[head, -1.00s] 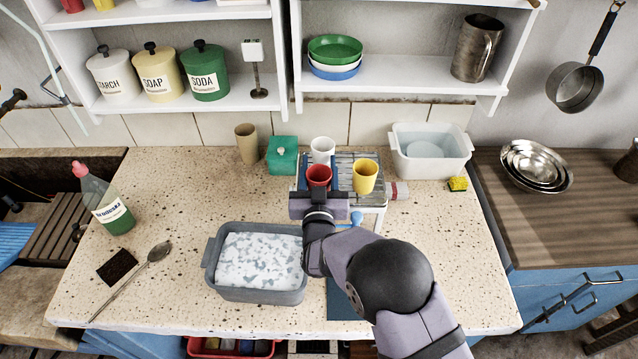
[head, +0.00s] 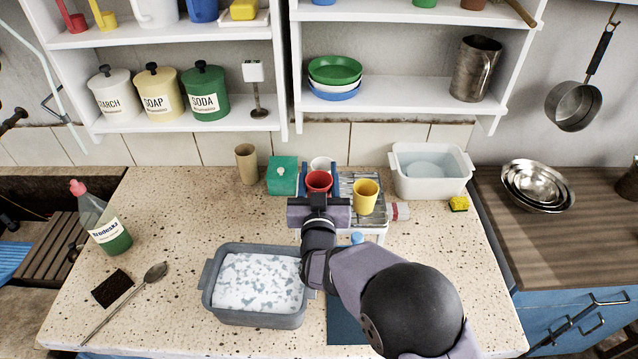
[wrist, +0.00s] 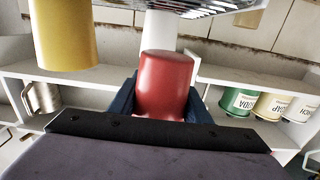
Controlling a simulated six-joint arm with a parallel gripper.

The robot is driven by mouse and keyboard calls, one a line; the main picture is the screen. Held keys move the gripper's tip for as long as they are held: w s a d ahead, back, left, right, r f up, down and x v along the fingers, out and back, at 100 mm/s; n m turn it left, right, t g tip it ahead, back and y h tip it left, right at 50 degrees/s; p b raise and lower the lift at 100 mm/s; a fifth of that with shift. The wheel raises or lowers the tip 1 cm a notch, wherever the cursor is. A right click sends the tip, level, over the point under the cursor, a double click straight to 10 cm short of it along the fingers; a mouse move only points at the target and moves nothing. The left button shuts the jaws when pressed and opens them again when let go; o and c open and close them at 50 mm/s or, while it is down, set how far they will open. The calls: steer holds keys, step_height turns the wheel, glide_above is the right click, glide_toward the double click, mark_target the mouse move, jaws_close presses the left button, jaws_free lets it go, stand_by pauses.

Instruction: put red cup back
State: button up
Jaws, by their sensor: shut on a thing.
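My gripper (head: 319,184) is shut on the red cup (head: 318,181), with a blue finger on either side of it. The red cup is also large in the middle of the wrist view (wrist: 164,84). In the head view it overlaps the left part of the metal rack (head: 345,187); I cannot tell whether it touches the rack. A white cup (head: 321,164) is just behind it and partly hidden. A yellow cup (head: 366,196) stands on the rack to its right, and shows at upper left in the wrist view (wrist: 64,36).
A green box (head: 282,176) and a tan tumbler (head: 247,164) stand left of the rack. A white basin (head: 430,172) and yellow sponge (head: 459,204) are at right. A grey tub of suds (head: 255,318) is in front. Shelves (head: 180,125) hang behind; the counter's left middle is clear.

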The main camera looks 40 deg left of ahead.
steer(key=shift+r+b, duration=0.6)
steer(key=shift+r, duration=2.25)
steer(key=shift+w, duration=0.1)
